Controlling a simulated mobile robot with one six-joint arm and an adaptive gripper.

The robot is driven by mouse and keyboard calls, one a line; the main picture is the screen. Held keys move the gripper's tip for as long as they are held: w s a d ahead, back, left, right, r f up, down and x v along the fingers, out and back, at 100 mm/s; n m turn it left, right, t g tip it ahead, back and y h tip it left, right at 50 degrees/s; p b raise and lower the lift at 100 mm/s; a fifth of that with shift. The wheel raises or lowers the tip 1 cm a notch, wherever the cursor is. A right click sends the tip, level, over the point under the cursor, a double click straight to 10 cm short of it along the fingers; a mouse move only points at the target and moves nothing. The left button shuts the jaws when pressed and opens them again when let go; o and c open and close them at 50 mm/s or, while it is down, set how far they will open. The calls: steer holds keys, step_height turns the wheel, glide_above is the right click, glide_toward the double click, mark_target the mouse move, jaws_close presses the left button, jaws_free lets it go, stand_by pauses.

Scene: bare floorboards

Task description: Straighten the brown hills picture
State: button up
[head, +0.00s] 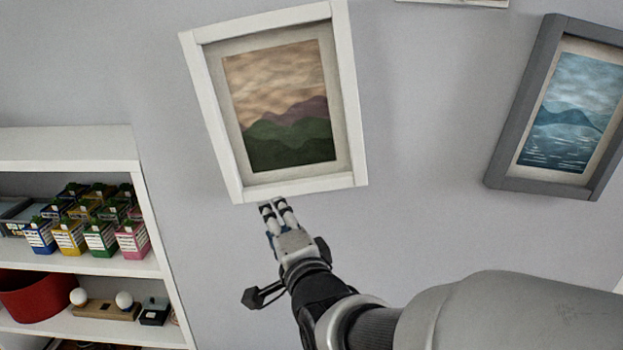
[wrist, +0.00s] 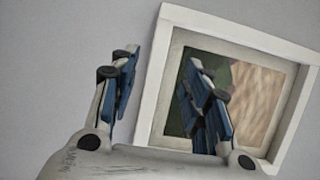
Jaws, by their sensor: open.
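The brown hills picture (head: 283,85) hangs on the wall in a white frame, with a brown cloudy sky above mauve and green hills. In the head view it sits tilted, its right side higher than its left. My gripper (head: 273,204) is at the frame's lower edge, left of its middle, fingers pointing up. In the wrist view the picture (wrist: 262,92) fills the right side, and my open gripper (wrist: 160,72) has one finger over bare wall and one in front of the picture. A frame side shows between the fingers. I cannot tell if they touch it.
A grey-framed blue lake picture (head: 573,110) hangs to the right, also slanted in view. A white shelf unit (head: 70,152) stands at left with small colored boxes (head: 85,230) and a red bowl (head: 38,297). Another frame's edge (head: 465,2) shows at the top. The wall between the pictures is bare.

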mark_target(263, 195)
steer(key=p+x, duration=0.1)
steer(key=x, duration=0.9)
steer(key=shift+w+a, duration=0.15)
steer(key=shift+w, duration=0.1)
steer(key=shift+c, duration=0.5)
